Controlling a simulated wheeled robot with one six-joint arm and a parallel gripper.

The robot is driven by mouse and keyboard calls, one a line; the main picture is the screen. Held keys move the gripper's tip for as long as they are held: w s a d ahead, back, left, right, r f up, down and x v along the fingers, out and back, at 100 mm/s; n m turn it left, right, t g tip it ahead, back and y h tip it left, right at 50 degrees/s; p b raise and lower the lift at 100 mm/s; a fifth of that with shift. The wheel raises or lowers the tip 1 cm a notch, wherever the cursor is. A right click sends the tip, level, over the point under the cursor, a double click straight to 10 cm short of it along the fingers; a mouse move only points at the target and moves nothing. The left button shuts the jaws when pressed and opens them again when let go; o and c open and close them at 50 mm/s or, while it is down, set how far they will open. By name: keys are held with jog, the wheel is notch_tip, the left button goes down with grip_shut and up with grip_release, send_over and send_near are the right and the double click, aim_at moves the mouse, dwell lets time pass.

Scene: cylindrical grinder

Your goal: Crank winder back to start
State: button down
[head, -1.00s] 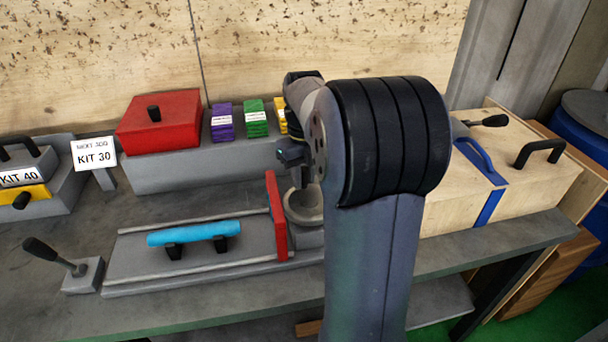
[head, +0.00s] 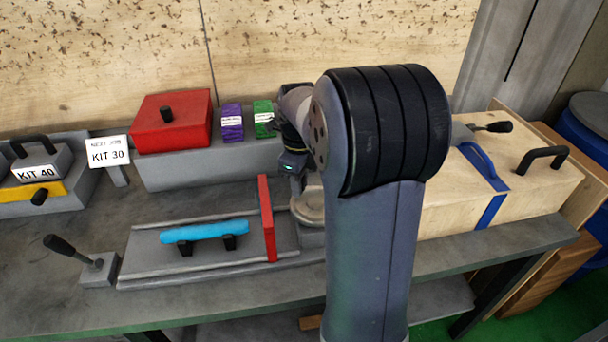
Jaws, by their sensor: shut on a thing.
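The winder (head: 309,207) is a round grey dish-shaped wheel on a grey block, just right of the red upright plate (head: 267,218). My gripper (head: 296,184) points down over the wheel's far left side, shut on the winder's handle. The handle and fingertips are small and mostly hidden, so the exact grip is unclear. The red plate stands upright across the grey slide bed (head: 150,262), at its right part. A blue cylinder (head: 204,231) rests on two black supports on the bed, left of the plate and apart from it.
A lever with a black knob (head: 62,246) stands left of the bed. Behind are a red box (head: 171,122), a purple block (head: 232,124), a green block (head: 263,118) and the KIT 30 sign (head: 108,152). A wooden case (head: 535,190) stands right of my arm.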

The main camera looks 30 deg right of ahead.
jog(key=n, duration=0.1)
jog(key=a+n+p, duration=0.1)
jog(key=n, duration=0.1)
jog(key=shift+s+a+r+n, duration=0.1)
jog(key=shift+s+a+n, duration=0.1)
jog(key=shift+s+n, duration=0.15)
jog(key=shift+s+a+n+p, duration=0.15)
jog(key=shift+s+a+n, duration=0.1)
jog(key=shift+n, duration=0.55)
jog(key=shift+s+a+n+p, duration=0.15)
jog(key=shift+s+a+n, duration=0.1)
jog(key=shift+n, duration=0.5)
jog(key=c, duration=1.2)
grip_release()
jog(key=shift+c, duration=0.2)
notch_tip(320, 180, up, 11)
jog(key=shift+f, duration=0.2)
